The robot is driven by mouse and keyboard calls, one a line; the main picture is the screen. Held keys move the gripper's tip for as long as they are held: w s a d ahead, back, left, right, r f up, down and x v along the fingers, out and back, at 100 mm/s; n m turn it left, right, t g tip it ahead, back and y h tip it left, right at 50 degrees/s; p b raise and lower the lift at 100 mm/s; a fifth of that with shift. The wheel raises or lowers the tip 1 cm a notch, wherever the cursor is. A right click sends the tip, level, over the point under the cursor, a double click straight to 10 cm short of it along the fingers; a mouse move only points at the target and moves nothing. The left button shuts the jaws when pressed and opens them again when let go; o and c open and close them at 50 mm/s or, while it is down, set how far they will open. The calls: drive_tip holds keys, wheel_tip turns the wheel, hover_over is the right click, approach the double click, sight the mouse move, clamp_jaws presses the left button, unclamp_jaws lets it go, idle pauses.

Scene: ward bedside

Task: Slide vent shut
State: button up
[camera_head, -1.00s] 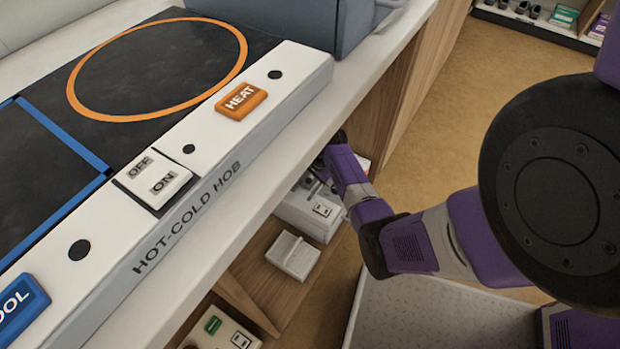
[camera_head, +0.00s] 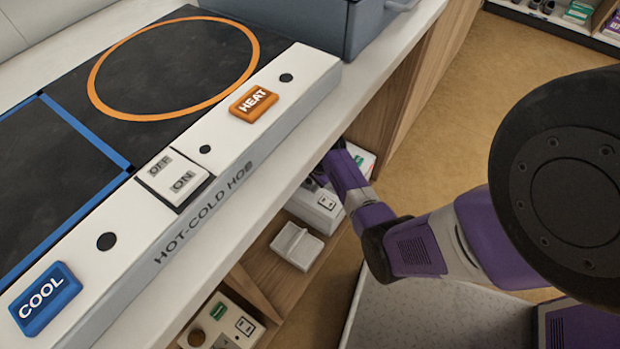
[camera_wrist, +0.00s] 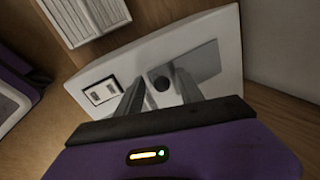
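A white box (camera_head: 318,208) stands on the shelf under the counter. Its white face (camera_wrist: 228,50) fills the middle of the wrist view. Whether the fingertips touch the face is unclear.
The hot-cold hob (camera_head: 170,235) sits on the counter above my arm (camera_head: 420,245). A wooden panel (camera_head: 395,80) stands beyond the box. Floor is clear at upper right.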

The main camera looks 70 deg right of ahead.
drive_tip(key=shift+d+r, duration=0.1)
drive_tip(key=p+v, duration=0.3)
drive_tip(key=v, duration=0.4)
drive_tip(key=shift+r, duration=0.3)
drive_tip(key=shift+s, duration=0.1)
idle(0.4)
